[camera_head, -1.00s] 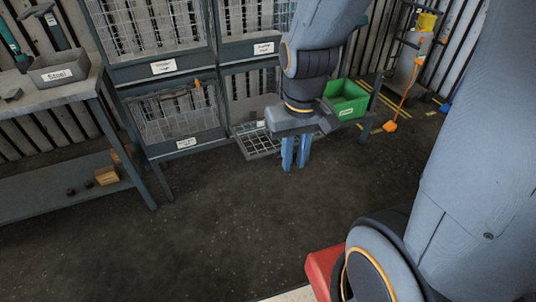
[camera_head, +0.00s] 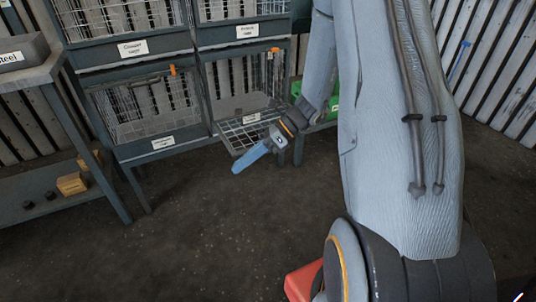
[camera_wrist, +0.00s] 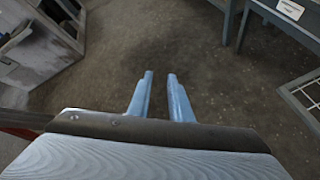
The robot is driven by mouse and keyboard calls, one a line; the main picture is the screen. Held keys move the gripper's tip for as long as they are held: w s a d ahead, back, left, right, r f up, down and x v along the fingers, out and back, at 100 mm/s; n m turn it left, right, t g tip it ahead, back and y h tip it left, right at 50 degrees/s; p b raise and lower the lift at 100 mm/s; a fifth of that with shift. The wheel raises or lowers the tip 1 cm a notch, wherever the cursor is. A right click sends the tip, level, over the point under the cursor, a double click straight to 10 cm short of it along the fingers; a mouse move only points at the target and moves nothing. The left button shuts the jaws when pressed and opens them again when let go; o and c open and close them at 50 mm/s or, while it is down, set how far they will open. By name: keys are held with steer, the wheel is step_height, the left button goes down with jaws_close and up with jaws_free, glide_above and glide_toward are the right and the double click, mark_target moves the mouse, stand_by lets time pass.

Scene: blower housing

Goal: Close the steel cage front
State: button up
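A wire-mesh cage front (camera_head: 240,137) hangs folded down and open at the lower right cage of the rack in the head view. The small label on it is too blurred to read, so I cannot confirm that it is the steel one. Part of a mesh panel (camera_wrist: 303,92) shows at the right edge of the wrist view. My gripper (camera_head: 238,166) is in front of the open panel in the head view, its blue fingers pointing down-left. The wrist view shows my gripper (camera_wrist: 160,75) with an empty gap between the fingers, above the floor.
The neighbouring lower left cage (camera_head: 145,108) has its front up. A bench (camera_head: 62,95) with a grey bin (camera_head: 22,52) labelled "Steel" stands at the left. A green bin (camera_head: 333,105) is partly hidden behind my arm. The floor before the rack is clear.

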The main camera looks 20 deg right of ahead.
steer(key=w+d+f+m+t+b, duration=1.15)
steer(key=w+d+f+m, duration=0.45)
steer(key=d+f+m, duration=0.15)
steer(key=m+t+h+b, duration=0.3)
steer(key=m+t+b, duration=0.3)
glide_toward(264, 129)
steer(key=shift+g, duration=0.25)
steer(key=w+a, duration=0.1)
steer(key=a+f, duration=0.1)
steer(key=w+a+f, duration=0.1)
steer(key=a, duration=0.1)
steer(key=shift+w+f, duration=0.2)
steer(key=shift+w, duration=0.1)
jaws_close()
